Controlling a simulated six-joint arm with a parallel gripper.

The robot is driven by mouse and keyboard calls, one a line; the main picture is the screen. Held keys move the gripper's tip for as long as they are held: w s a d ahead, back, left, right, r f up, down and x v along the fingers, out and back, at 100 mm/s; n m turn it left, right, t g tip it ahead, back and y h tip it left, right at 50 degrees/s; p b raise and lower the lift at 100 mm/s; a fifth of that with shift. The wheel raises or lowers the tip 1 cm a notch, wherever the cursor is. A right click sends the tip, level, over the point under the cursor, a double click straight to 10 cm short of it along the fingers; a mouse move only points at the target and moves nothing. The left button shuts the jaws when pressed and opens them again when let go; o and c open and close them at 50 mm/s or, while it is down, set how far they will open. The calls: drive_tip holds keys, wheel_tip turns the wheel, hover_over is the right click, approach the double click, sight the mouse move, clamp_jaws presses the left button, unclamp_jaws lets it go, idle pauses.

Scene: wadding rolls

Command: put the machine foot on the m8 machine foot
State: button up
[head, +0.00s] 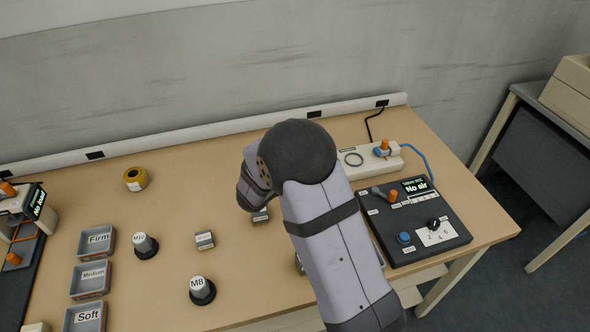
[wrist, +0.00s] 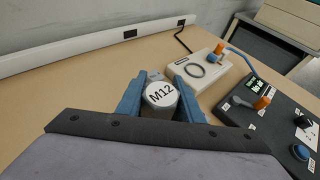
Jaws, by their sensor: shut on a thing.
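My gripper (wrist: 159,82) has its blue fingers on both sides of a piece with a round white top marked M12 (wrist: 160,94) and is shut on it. Its lower part is hidden. In the head view my arm hides the gripper and this piece. The M8 machine foot (head: 202,290) stands upright on the table, with a white M8 top and a dark round base. It is at the front, left of my arm. A similar M10 foot (head: 143,246) stands behind it and to the left.
A small labelled block (head: 205,240) lies between the feet and my arm. Another (head: 260,216) shows beside my wrist. Trays marked Firm (head: 108,240), Medium and Soft line the left. A yellow roll (head: 135,179) lies behind. A dark control panel (head: 450,240) is at right.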

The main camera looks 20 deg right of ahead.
drive_tip(key=shift+a, duration=0.1)
drive_tip(key=s+a+r+n+t+y+p, duration=0.1)
drive_tip(key=s+a+r+n+y+p, duration=0.15)
drive_tip(key=a, duration=0.85)
drive_tip(key=s+a+r+n+t+y+p, duration=0.1)
drive_tip(key=s+a+n+t+y, duration=0.15)
drive_tip(key=a, duration=0.85)
drive_tip(key=s+a+r+n+y+p, duration=0.2)
drive_tip(key=s+a+y, duration=0.1)
drive_tip(key=a, duration=0.8)
drive_tip(key=s+a+n+y+p, duration=0.1)
drive_tip(key=s+a, duration=0.4)
drive_tip(key=r+m+h+p, duration=0.1)
drive_tip(key=m+h+p, duration=0.1)
drive_tip(key=m+h, duration=0.25)
hover_over(200, 288)
drive_tip(key=w, duration=0.5)
drive_tip(key=shift+n+g+h, duration=0.25)
drive_tip(key=shift+n, duration=0.1)
drive_tip(key=shift+s+d+f+p, duration=0.15)
drive_tip(key=shift+f+p, duration=0.3)
drive_tip(key=shift+f, duration=2.05)
drive_tip(key=shift+s+d+f+p, duration=0.1)
drive_tip(key=shift+d+f+p, duration=0.25)
drive_tip(key=shift+f, duration=2.15)
drive_tip(key=shift+a, duration=0.1)
